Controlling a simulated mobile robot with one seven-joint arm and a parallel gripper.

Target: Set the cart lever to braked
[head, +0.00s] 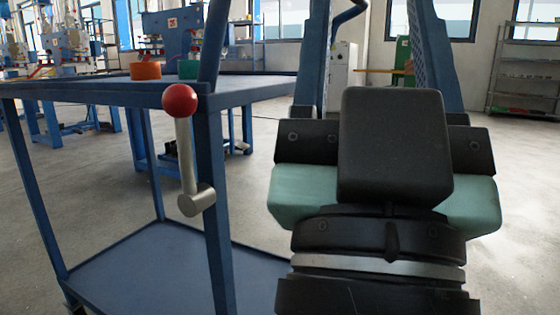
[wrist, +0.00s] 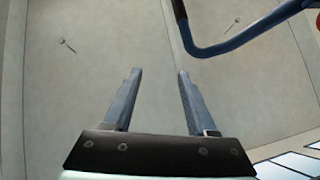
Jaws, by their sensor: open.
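The cart lever (head: 184,150) is a pale grey bar with a red ball knob (head: 180,101) on top. It rises from a round grey pivot (head: 197,200) on the near corner post of the blue cart (head: 215,240). The lever stands nearly upright, its knob tilted slightly left. My gripper (head: 368,12) is to the right of the lever, apart from it, with its blue fingers pointing up and spread. In the wrist view my gripper (wrist: 159,74) is open with nothing between the fingers.
A bent blue tube (wrist: 240,42) passes beyond my fingertips in the wrist view. Blue machines stand at the back left, a grey shelf (head: 525,70) at the back right. Floor between is open.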

